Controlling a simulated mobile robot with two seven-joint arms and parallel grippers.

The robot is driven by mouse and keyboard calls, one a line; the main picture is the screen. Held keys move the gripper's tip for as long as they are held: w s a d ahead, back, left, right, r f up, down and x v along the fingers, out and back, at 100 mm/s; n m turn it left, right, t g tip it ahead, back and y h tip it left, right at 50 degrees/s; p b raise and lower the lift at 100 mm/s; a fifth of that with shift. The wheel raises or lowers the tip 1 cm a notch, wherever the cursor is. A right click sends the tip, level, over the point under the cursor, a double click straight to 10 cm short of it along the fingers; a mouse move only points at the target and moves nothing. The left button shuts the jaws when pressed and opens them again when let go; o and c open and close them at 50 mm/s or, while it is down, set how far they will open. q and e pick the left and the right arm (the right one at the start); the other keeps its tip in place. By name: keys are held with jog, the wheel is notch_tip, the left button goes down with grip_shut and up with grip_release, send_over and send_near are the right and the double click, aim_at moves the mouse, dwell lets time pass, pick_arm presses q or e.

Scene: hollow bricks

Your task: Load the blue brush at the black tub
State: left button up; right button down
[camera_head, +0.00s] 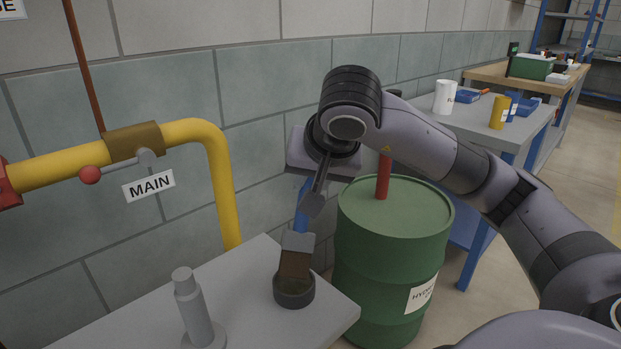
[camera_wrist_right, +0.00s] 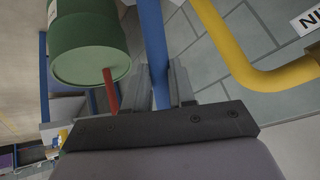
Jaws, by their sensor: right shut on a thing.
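The blue brush (camera_head: 302,218) hangs bristles down, with a blue handle, a grey ferrule and brown bristles. My right gripper (camera_head: 311,198) is shut on its handle; the handle also shows between the fingers in the wrist view (camera_wrist_right: 154,55). The black tub (camera_head: 294,293) is small and round and stands on the grey tabletop. The bristle ends show at the tub's mouth; how deep they reach inside is hard to tell. My left gripper is not in view.
A grey bottle-like post (camera_head: 193,310) stands left of the tub. A green drum (camera_head: 392,255) with a red upright handle (camera_head: 384,177) stands close on the right. A yellow pipe (camera_head: 222,180) runs along the wall. The grey table (camera_head: 245,268) is otherwise mostly clear.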

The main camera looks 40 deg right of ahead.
jog(key=shift+f+b, duration=0.35)
jog(key=shift+f, duration=0.1)
dwell(1.1)
notch_tip(320, 180, up, 7)
jog(key=p, duration=0.6)
jog(key=shift+r, duration=0.1)
dwell(0.7)
